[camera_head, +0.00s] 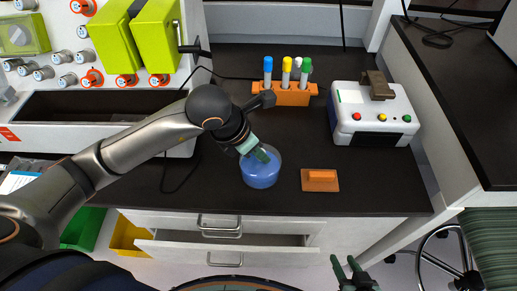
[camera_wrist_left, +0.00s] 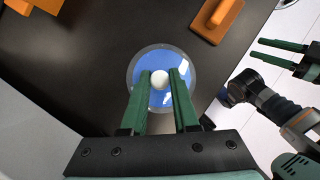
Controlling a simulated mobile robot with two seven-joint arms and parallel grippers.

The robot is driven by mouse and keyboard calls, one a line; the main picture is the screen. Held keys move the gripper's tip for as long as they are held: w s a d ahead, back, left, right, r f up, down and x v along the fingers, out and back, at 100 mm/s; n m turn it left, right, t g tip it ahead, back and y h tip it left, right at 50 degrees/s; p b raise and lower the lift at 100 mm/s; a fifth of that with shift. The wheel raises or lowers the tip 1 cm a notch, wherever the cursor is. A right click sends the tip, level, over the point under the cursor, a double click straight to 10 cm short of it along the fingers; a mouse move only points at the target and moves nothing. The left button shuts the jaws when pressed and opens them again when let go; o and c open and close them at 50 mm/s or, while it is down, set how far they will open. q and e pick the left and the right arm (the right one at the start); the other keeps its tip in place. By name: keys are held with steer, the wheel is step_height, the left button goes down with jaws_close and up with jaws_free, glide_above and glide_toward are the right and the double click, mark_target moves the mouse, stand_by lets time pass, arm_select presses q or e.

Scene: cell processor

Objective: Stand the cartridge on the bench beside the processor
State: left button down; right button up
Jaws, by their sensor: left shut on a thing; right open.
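A clear round container with blue inside (camera_head: 262,174) stands upright on the dark bench; it looks like the cartridge, though no label shows. In the left wrist view it is a blue disc (camera_wrist_left: 141,92) with a white knob (camera_wrist_left: 160,79) in the middle. My left gripper (camera_head: 262,153) reaches it from above, its green fingers shut on the knob. The white processor (camera_head: 368,124) with coloured buttons stands at the back right, with a brown piece on top. My right gripper (camera_head: 353,267) is open and empty beyond the bench's front edge; it also shows in the left wrist view (camera_wrist_left: 283,58).
An orange block with a handle (camera_head: 320,181) lies right of the container. An orange rack (camera_head: 291,97) holds several capped tubes behind it. A drawer (camera_head: 225,248) stands open below the bench. Bare bench lies between the orange block and the processor.

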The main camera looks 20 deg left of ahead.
arm_select(q)
steer(key=c, duration=0.7)
jaws_free()
steer(key=shift+r, duration=0.1)
steer(key=p+v, duration=0.1)
steer(key=v, duration=1.1)
steer(key=shift+a, duration=0.1)
